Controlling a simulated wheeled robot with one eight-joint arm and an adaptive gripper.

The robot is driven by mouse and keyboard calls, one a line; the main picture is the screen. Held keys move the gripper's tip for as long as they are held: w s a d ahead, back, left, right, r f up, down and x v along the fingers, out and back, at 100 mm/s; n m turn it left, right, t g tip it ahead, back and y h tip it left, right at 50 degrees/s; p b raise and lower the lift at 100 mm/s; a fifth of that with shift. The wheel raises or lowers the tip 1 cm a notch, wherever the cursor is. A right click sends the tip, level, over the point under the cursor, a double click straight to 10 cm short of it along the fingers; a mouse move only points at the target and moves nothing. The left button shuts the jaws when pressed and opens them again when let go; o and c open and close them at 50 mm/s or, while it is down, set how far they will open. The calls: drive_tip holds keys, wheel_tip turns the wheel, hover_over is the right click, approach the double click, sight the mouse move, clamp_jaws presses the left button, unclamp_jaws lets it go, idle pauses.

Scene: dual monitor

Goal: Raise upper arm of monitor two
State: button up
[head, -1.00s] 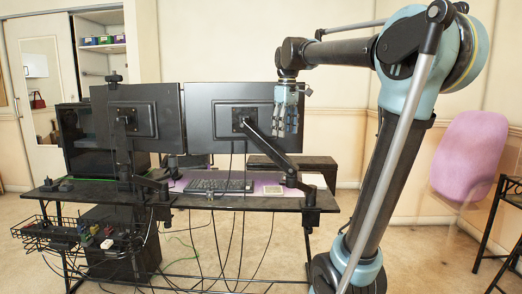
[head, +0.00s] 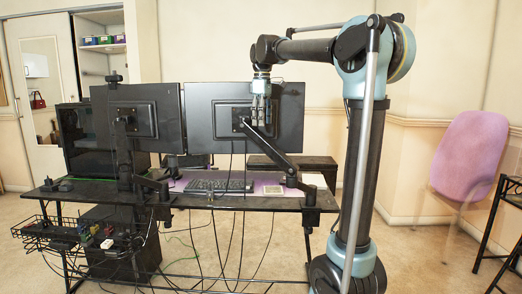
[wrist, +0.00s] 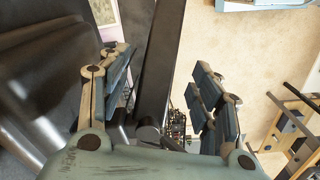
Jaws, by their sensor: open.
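Two black monitors stand on a desk with their backs to me, the left one (head: 138,121) and the right one (head: 288,118). The upper arm (head: 272,150) of the right monitor's mount slopes from the screen's back down right to a joint near its desk clamp. My gripper (head: 262,117) points down behind the right monitor, by the upper end of that arm. In the wrist view my gripper (wrist: 160,88) is open, with the dark upper arm (wrist: 161,60) running between its fingers. I see no clear contact. The right monitor's back (wrist: 45,65) fills the left side there.
The black desk (head: 235,202) holds a keyboard (head: 218,185) and a pink mat. Loose cables (head: 232,245) hang below its edge. A pink chair back (head: 469,153) and a dark stool stand at the right. The floor between the desk and chair is partly clear.

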sight(262, 146)
wheel_tip(262, 146, down, 12)
drive_tip(key=shift+r, duration=0.1)
idle(0.4)
clamp_jaws()
drive_tip(key=shift+a, duration=0.1)
